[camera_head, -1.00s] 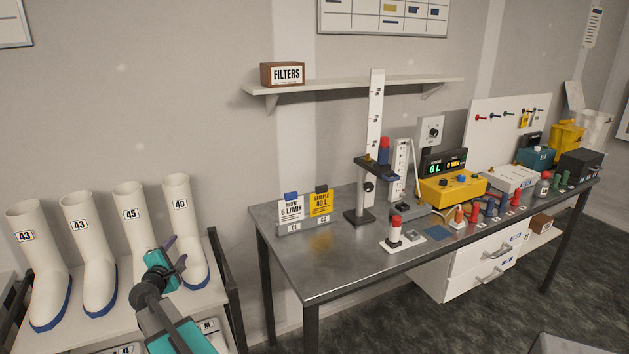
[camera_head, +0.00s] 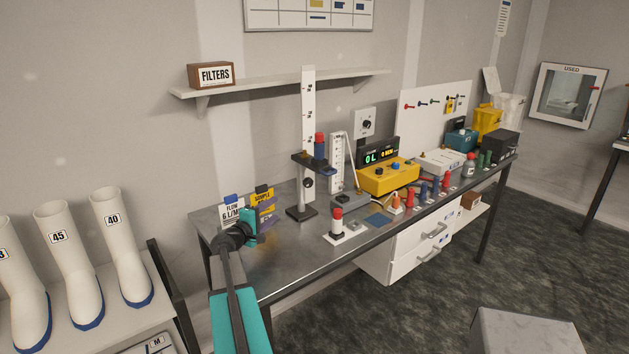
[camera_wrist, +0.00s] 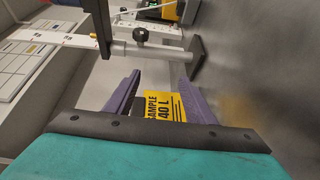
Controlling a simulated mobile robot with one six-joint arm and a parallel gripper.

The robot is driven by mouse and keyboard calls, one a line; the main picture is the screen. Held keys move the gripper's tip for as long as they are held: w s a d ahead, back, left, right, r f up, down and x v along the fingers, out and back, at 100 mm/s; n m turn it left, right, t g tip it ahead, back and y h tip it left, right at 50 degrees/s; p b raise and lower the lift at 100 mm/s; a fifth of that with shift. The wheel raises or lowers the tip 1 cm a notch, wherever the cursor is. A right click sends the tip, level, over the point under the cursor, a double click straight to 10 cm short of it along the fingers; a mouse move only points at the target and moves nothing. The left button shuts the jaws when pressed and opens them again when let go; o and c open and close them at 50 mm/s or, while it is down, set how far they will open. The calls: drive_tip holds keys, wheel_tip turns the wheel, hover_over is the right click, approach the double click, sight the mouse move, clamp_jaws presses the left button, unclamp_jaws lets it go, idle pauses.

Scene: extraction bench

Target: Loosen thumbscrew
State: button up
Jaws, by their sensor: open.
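The thumbscrew (camera_head: 307,183) is a small dark round knob low on the upright of the scale stand (camera_head: 308,110), under its carriage (camera_head: 310,160). It also shows in the wrist view (camera_wrist: 141,35), ahead of the fingertips and slightly left of centre. My gripper (camera_head: 267,213) is over the left part of the bench, left of the stand. Its purple fingers are apart in the wrist view (camera_wrist: 161,82), with nothing held between them. They are clear of the thumbscrew. A red and blue cartridge (camera_head: 319,146) stands on the carriage.
The flow card (camera_head: 231,214) and yellow sample card (camera_head: 263,194) stand just behind my gripper, partly hidden. A red-topped white cartridge (camera_head: 337,223), yellow meter (camera_head: 389,178) and several small cartridges stand to the right. The shelf (camera_head: 285,83) is above. The front left bench top is bare.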

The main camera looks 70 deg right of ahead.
drive_tip(key=g+h+b, duration=0.1)
drive_tip(key=b, duration=0.1)
approach(305, 184)
drive_tip(key=d, duration=0.3)
drive_tip(key=shift+s+a+f, duration=0.1)
drive_tip(key=shift+s+a, duration=0.15)
drive_tip(key=shift+s, duration=0.1)
drive_tip(key=shift+p, duration=0.3)
drive_tip(key=shift+d, duration=0.1)
drive_tip(key=shift+d+p, duration=0.3)
drive_tip(key=shift+d, duration=0.4)
drive_tip(key=s+d+p, duration=0.2)
drive_tip(key=d+p, duration=0.2)
drive_tip(key=d, duration=0.8)
drive_tip(key=shift+s+r, duration=0.2)
drive_tip(key=shift+s, duration=0.1)
drive_tip(key=shift+a, duration=0.1)
drive_tip(key=c, duration=1.1)
